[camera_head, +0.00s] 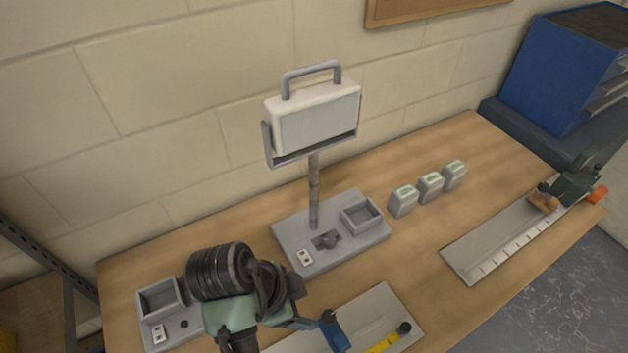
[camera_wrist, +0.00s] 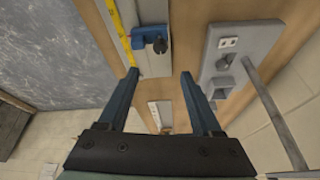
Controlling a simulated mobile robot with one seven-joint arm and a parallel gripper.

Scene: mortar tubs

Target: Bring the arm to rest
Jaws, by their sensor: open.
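My gripper (camera_wrist: 158,72) is open, its two blue fingers apart with nothing between the tips in the wrist view. The fingers point past a grey plate with a blue block and dark knob (camera_wrist: 150,42) and a yellow tape (camera_wrist: 120,28). In the head view my arm stands over the front left of the wooden table (camera_head: 425,270), and its dark wrist hides part of the table. The blue block (camera_head: 335,332) shows just right of my wrist.
A grey stand with a white lamp-like box (camera_head: 312,115) rises behind my arm. Several-slot grey base (camera_head: 285,235) supports it. Three small grey blocks (camera_head: 431,187) stand to its right. A ruled plate (camera_head: 510,240) lies at right. A blue cabinet (camera_head: 560,70) stands at back right.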

